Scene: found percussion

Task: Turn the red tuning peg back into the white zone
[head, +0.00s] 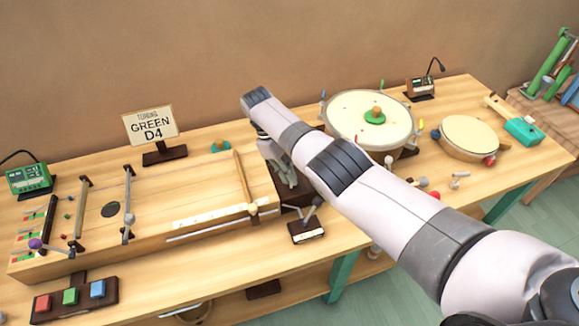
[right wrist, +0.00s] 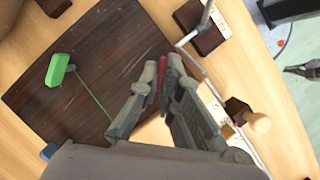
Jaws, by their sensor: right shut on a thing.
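The long wooden string box (head: 150,225) lies on the left half of the bench. Small strips with green, red and white zones (head: 27,236) sit at its left end, near a purple knob (head: 36,243). I cannot surely pick out the red tuning peg there. My right gripper (head: 284,178) is far from that end, low over a dark board right of the box, largely behind my arm. In the right wrist view its fingers (right wrist: 160,78) are shut on a thin red thing (right wrist: 162,72), mostly hidden between them. My left gripper does not clearly show.
The dark board (right wrist: 60,105) bears a green-headed mallet (right wrist: 60,68). A sign (head: 151,125) reads GREEN D4. Colored buttons (head: 70,296) sit front left, a green tuner box (head: 30,178) back left. Drums (head: 350,105) stand on the right, past my arm.

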